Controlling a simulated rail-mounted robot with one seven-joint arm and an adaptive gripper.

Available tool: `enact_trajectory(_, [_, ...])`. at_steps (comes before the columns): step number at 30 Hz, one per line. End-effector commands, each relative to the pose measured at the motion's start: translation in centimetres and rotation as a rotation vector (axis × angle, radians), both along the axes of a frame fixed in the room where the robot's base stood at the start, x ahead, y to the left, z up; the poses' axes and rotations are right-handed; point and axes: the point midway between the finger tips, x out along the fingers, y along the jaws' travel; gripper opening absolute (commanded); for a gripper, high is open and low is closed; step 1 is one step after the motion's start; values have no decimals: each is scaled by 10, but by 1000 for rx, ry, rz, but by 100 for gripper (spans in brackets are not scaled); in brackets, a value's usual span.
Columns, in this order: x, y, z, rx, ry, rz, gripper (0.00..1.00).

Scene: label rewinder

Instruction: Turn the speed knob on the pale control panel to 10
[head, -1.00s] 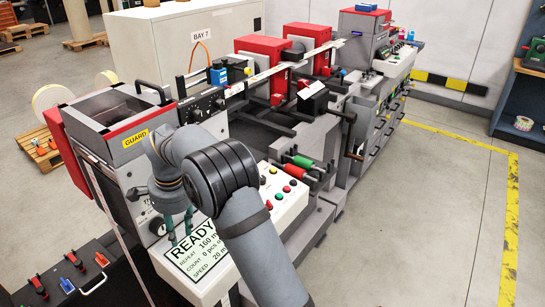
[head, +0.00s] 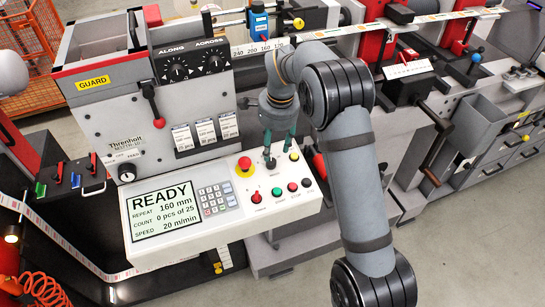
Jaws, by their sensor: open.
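The pale control panel (head: 165,252) stands at the front of the machine. Its screen (head: 162,210) reads READY, repeat 160 mm, count 0 pcs of 25, speed 20 m/min. A small dark knob (head: 270,164) sits on the panel's upper right part, between a red emergency button on yellow (head: 245,166) and a small yellow button (head: 294,157). Its markings are too small to read. My gripper (head: 279,144) points down just above this knob with teal fingers apart. I cannot tell whether the fingers touch the knob. Nothing shows between them.
A keypad (head: 214,199) lies beside the screen. Two black dials (head: 178,70) and hanging tags (head: 205,132) are on the grey housing behind. Rollers and frames crowd the right side.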

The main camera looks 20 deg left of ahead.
Motion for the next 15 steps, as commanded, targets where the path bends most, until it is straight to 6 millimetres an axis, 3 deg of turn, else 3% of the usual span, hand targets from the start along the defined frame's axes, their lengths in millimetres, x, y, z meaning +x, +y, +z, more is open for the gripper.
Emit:
enact_trajectory(9, [5, 6, -54, -2, 3, 0, 44])
enact_trajectory(15, [7, 8, -69, -1, 1, -1, 44])
